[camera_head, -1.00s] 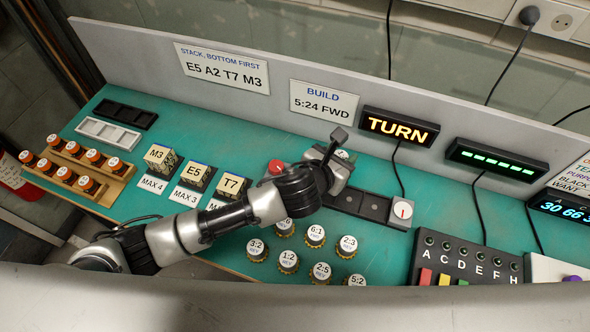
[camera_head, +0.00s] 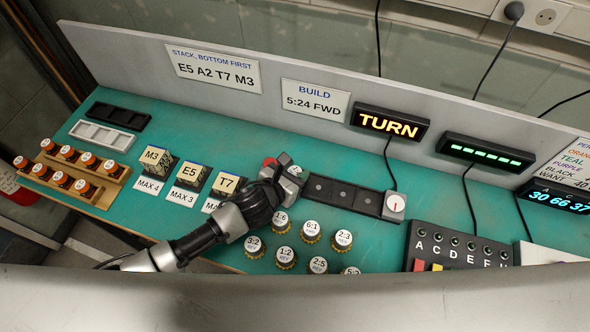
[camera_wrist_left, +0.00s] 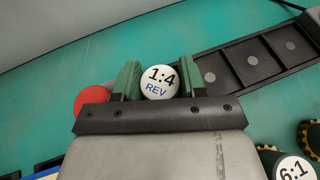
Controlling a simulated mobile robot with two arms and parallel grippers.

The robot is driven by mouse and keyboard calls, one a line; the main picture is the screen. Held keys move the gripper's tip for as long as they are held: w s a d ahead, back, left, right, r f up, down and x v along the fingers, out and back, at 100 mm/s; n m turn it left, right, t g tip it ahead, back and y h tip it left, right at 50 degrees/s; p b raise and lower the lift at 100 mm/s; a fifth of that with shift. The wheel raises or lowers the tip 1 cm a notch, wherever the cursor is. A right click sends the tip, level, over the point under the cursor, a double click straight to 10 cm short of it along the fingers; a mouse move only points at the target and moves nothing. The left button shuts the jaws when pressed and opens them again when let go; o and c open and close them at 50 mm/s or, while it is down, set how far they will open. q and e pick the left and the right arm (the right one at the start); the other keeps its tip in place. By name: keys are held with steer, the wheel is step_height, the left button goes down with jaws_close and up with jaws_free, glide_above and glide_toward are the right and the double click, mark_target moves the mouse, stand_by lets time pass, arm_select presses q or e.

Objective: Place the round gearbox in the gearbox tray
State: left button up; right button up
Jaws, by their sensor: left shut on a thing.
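My left gripper (camera_wrist_left: 171,83) is shut on a round gearbox (camera_wrist_left: 159,81) with a white top marked "1:4 REV", held between its two green fingers. In the head view the gripper (camera_head: 287,178) is at the left end of the dark gearbox tray (camera_head: 345,193). The tray's open compartments run off to the right in the wrist view (camera_wrist_left: 250,62). The gripper hides the tray's left end, so I cannot tell whether the gearbox touches the tray floor. My right gripper is not in view.
A red button (camera_wrist_left: 92,100) is just left of the gripper. Several round gearboxes, such as the 6:1 (camera_head: 311,229), stand in front of the tray. A dial (camera_head: 395,206) is at its right end. Marked blocks (camera_head: 190,174) stand left of my arm.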

steer(key=shift+d, duration=0.1)
arm_select(q)
steer(key=shift+f, duration=0.15)
steer(key=o, duration=0.6)
steer(key=shift+o, duration=0.4)
arm_select(e)
steer(key=shift+d, duration=0.3)
